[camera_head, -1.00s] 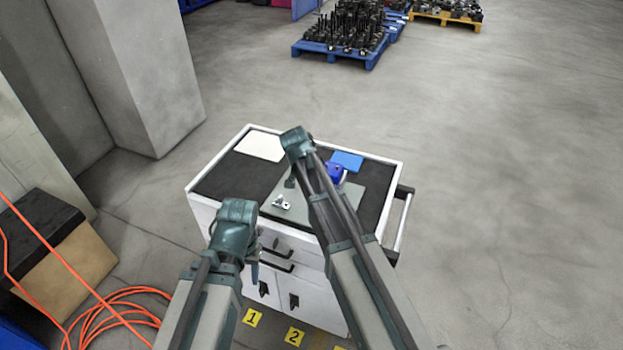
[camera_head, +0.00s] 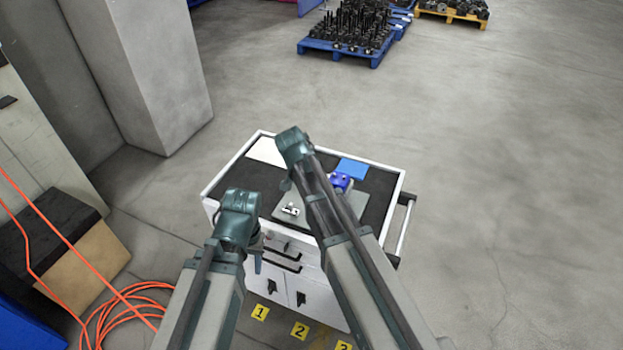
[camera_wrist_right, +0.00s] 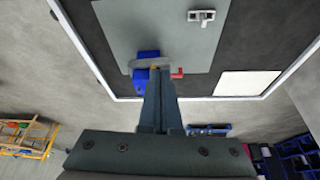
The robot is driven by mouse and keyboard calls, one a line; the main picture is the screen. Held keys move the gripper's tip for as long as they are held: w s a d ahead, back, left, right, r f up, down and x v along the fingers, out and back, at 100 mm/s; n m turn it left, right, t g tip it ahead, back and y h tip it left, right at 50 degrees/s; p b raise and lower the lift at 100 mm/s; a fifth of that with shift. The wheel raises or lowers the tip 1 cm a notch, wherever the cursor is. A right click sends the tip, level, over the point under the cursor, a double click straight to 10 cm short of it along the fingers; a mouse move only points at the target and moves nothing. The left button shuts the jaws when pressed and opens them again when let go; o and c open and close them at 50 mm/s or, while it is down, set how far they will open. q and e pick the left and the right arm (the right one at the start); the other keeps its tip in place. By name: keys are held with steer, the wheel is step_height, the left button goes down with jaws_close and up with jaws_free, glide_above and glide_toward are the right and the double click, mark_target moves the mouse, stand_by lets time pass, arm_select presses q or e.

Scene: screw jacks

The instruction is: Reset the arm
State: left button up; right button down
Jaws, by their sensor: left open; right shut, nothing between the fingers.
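My right arm reaches over the cart; in the right wrist view its gripper (camera_wrist_right: 157,72) is shut and empty. Its fingertips overlap a blue device (camera_wrist_right: 147,54) with a grey bar and a red tip; I cannot tell whether they touch. In the head view the blue device (camera_head: 341,181) sits on a grey plate (camera_head: 352,204), right of my right arm, which hides the right gripper's tips. My left gripper (camera_head: 257,262) is open and small in the head view, low before the cart's front, clear of the worktop.
A small metal bracket (camera_head: 291,210) lies on the plate. The cart top (camera_head: 233,176) also holds a white sheet (camera_head: 268,151) and a blue pad (camera_head: 352,168). The cart has a handle (camera_head: 405,228) on its right. Orange cable (camera_head: 112,305) lies at left; the floor right is clear.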

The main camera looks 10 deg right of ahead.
arm_select(q)
step_height(320, 180, down, 7)
steer(key=b, duration=0.7)
steer(key=shift+f, duration=0.2)
arm_select(e)
steer(key=s+a+f+n+g, duration=0.1)
steer(key=s+a+f+n, duration=0.1)
steer(key=s, duration=0.5)
steer(key=s+a+f+n+g+y, duration=0.1)
steer(key=s+a+f+n, duration=0.2)
steer(key=s+n, duration=0.3)
steer(key=s+a+f+n+g+y, duration=0.1)
steer(key=s+a+f+n, duration=0.2)
steer(key=s, duration=0.7)
steer(key=shift+s+a+f+n, duration=0.15)
steer(key=shift+a+f+n, duration=0.2)
steer(key=shift+n, duration=0.55)
steer(key=shift+d, duration=0.1)
